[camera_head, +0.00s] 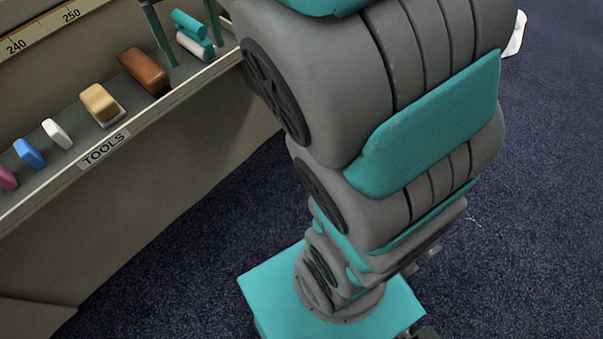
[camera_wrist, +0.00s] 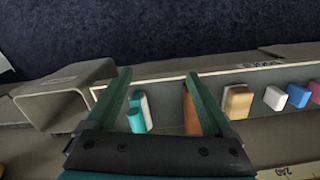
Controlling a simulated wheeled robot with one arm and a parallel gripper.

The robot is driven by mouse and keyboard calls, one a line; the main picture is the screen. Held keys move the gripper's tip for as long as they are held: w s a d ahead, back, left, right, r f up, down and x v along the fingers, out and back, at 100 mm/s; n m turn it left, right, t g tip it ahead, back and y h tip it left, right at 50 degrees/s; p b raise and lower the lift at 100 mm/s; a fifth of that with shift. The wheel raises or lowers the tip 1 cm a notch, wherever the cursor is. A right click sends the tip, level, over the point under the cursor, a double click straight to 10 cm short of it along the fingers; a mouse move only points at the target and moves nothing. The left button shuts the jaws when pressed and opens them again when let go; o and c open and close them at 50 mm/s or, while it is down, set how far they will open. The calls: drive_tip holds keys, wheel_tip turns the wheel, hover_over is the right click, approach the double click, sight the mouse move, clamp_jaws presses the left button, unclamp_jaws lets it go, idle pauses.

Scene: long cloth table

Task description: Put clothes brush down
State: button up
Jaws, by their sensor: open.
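My gripper (camera_wrist: 157,74) is open, with nothing held between its two dark green fingers. In the head view my gripper (camera_head: 195,54) is over the far end of a narrow tools tray (camera_head: 165,103). A brown block, likely the clothes brush (camera_head: 145,72), lies in the tray beside one finger. In the wrist view this brown block (camera_wrist: 191,112) is partly hidden by the right finger. A tan block with a pale underside (camera_head: 100,102) lies next to it; I cannot tell for certain which one is the clothes brush.
White (camera_head: 57,133), blue (camera_head: 28,153) and pink (camera_head: 7,178) blocks sit farther along the tray. A grey open box (camera_wrist: 65,97) adjoins the tray's end. A ruler strip (camera_head: 45,32) runs behind. Dark carpet is open beyond the table.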

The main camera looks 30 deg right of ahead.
drive_tip(key=s+d+f, duration=0.3)
drive_tip(key=s+f, duration=0.4)
drive_tip(key=s, duration=0.4)
drive_tip(key=s+d+f+g, duration=0.1)
drive_tip(key=s+d+f, duration=0.2)
drive_tip(key=s+f, duration=0.4)
drive_tip(key=s, duration=0.5)
drive_tip(key=shift+f+m, duration=0.3)
drive_tip(key=shift+f, duration=0.1)
drive_tip(key=shift+s, duration=0.1)
